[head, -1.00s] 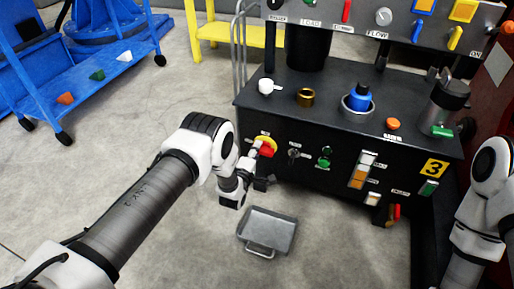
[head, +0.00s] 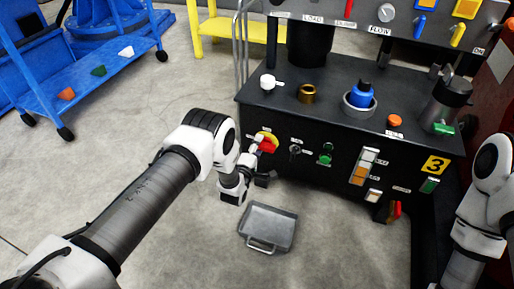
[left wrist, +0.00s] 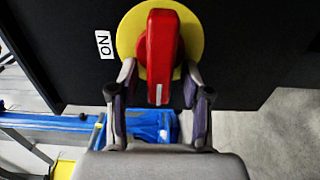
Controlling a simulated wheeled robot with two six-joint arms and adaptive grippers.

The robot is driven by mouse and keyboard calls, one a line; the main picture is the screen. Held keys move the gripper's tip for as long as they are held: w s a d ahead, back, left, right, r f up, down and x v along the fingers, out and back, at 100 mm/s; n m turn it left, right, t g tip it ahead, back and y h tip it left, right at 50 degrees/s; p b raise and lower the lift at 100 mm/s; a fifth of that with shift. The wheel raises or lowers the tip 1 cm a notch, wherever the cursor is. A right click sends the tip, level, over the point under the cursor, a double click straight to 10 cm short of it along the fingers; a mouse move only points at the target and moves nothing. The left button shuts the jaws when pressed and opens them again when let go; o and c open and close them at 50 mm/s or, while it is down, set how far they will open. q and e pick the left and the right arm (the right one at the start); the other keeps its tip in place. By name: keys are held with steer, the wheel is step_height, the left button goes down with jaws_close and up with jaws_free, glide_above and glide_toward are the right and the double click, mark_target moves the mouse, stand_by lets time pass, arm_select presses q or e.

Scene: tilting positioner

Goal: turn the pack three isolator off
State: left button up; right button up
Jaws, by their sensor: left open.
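The isolator is a red handle on a round yellow plate (head: 266,141) on the front of the black cabinet, near its left end. In the left wrist view the red handle (left wrist: 162,50) points down the picture, with an ON label (left wrist: 104,44) to the left of the plate. My left gripper (head: 259,164) is close in front of the isolator. In the left wrist view my left gripper (left wrist: 159,88) is open, its fingers on either side of the handle's end. I cannot tell whether they touch it. My right gripper is out of view.
The black cabinet (head: 330,185) carries knobs, a white switch (head: 270,82), a key switch (head: 294,150), a green button (head: 326,159) and a yellow 3 sign (head: 435,164). A grey tray (head: 268,228) lies on the floor below. A blue cart (head: 95,75) stands at the left.

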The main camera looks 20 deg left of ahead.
arm_select(q)
steer(key=s, duration=1.2)
steer(key=shift+a, duration=0.2)
step_height(320, 180, up, 4)
steer(key=w+p, duration=0.1)
steer(key=p, duration=0.1)
steer(key=s+a+f+m+g, duration=0.1)
steer(key=s+f+m+g, duration=0.35)
steer(key=s, duration=0.75)
steer(key=s+f+m+g+p, duration=0.1)
steer(key=s+m+g, duration=0.55)
steer(key=s, duration=0.45)
steer(key=s+a+f+m+g, duration=0.15)
steer(key=s+m+g, duration=0.45)
steer(key=s, duration=0.6)
step_height(320, 180, up, 37)
steer(key=g+p, duration=0.1)
steer(key=p, duration=3.7)
steer(key=shift+w+d+y, duration=0.2)
steer(key=shift+y, duration=0.1)
